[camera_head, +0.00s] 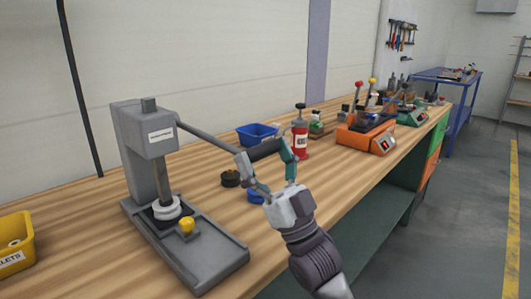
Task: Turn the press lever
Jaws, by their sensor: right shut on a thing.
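The grey press (148,165) stands on the wooden bench at the left of the head view. Its lever (210,139) runs out from the press head to the right, sloping slightly down, and ends in a dark grip (266,149). My right gripper (270,164) is shut on the lever near that dark grip, with its fingers to either side. My left gripper is not in view.
A yellow bin (18,250) stands at the left edge. Behind the lever are a blue bin (257,134) and a red bottle-like device (300,138). Dark and blue round pieces lie under the lever. Orange (366,138) and green machines stand farther along the bench.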

